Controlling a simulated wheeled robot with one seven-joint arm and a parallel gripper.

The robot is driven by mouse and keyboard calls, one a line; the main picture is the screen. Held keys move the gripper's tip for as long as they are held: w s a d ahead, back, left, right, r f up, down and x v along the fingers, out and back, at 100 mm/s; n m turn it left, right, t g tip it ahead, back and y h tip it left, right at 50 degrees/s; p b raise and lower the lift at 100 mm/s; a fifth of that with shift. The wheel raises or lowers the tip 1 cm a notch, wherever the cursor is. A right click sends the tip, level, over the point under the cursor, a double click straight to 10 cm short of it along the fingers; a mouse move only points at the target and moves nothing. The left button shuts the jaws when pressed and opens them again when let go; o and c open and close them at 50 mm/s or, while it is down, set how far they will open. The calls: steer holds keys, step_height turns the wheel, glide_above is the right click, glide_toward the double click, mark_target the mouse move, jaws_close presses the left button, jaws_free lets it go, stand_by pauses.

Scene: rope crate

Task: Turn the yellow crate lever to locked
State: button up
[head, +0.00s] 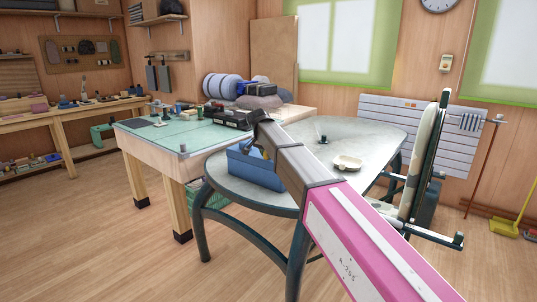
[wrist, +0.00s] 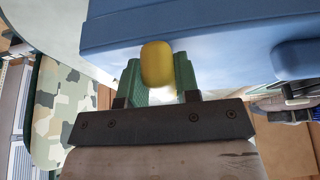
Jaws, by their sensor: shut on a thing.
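The blue crate (head: 250,170) stands on the grey oval table, partly hidden by my arm. Its blue wall fills the top of the wrist view (wrist: 215,35). The yellow lever (wrist: 157,60) sits at the edge of that wall, its rounded end between my green fingers. My gripper (wrist: 158,75) is shut on the lever, with a finger on each side. I cannot tell the lever's angle or any lock marking.
The oval table (head: 345,130) carries a small pale dish (head: 347,162) right of my arm. A green-topped workbench (head: 170,137) stands close on the left. A camouflage-patterned chair (head: 412,180) is at the table's right. Wooden floor is open at the lower left.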

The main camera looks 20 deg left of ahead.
stand_by(0.3)
steer(key=o, duration=0.9)
steer(key=v, duration=1)
steer(key=shift+s+a+r, duration=0.1)
steer(key=shift+r, duration=0.3)
